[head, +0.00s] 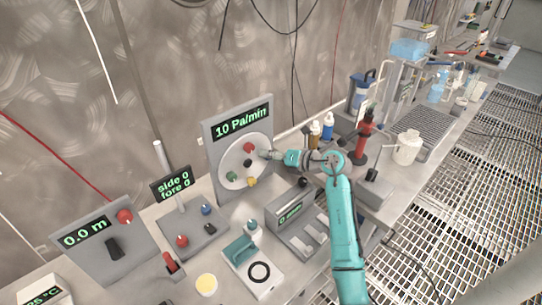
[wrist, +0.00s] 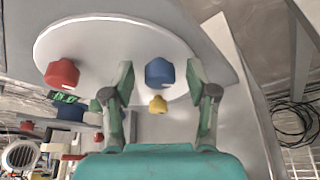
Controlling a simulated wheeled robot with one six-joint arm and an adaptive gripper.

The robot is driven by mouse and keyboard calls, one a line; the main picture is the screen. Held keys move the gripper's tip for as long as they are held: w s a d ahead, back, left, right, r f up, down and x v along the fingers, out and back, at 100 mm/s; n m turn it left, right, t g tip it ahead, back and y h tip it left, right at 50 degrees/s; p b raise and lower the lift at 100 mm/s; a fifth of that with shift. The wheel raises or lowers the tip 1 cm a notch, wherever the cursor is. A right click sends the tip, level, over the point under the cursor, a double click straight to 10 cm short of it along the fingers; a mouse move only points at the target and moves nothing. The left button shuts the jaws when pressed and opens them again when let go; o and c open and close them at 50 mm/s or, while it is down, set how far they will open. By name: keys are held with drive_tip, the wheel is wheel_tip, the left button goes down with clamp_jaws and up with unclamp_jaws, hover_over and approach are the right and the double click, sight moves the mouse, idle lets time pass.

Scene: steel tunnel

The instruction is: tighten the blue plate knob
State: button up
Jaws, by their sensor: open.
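The round white plate (head: 262,139) stands upright on a grey panel under a "10 Pa/min" display. It carries a red knob (head: 248,147), a green knob (head: 231,175), a yellow knob (head: 252,182) and a black knob (head: 246,162). My gripper (head: 268,155) is at the plate's right side, hiding the blue knob in the head view. In the wrist view, the blue plate knob (wrist: 159,72) appears between my open fingers, with visible space on both sides. The yellow knob (wrist: 158,104) shows just below it, and the red knob (wrist: 60,73) lies to the left.
A "side 0 fore 0" panel with a blue knob (head: 206,210) and red knob (head: 181,241) stands left of the plate. A "0.0 m" panel (head: 92,262) is farther left. Bottles (head: 327,126) stand right of the plate, beyond my gripper. A small display box (head: 298,238) sits in front.

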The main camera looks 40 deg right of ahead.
drive_tip(key=v, duration=1.2)
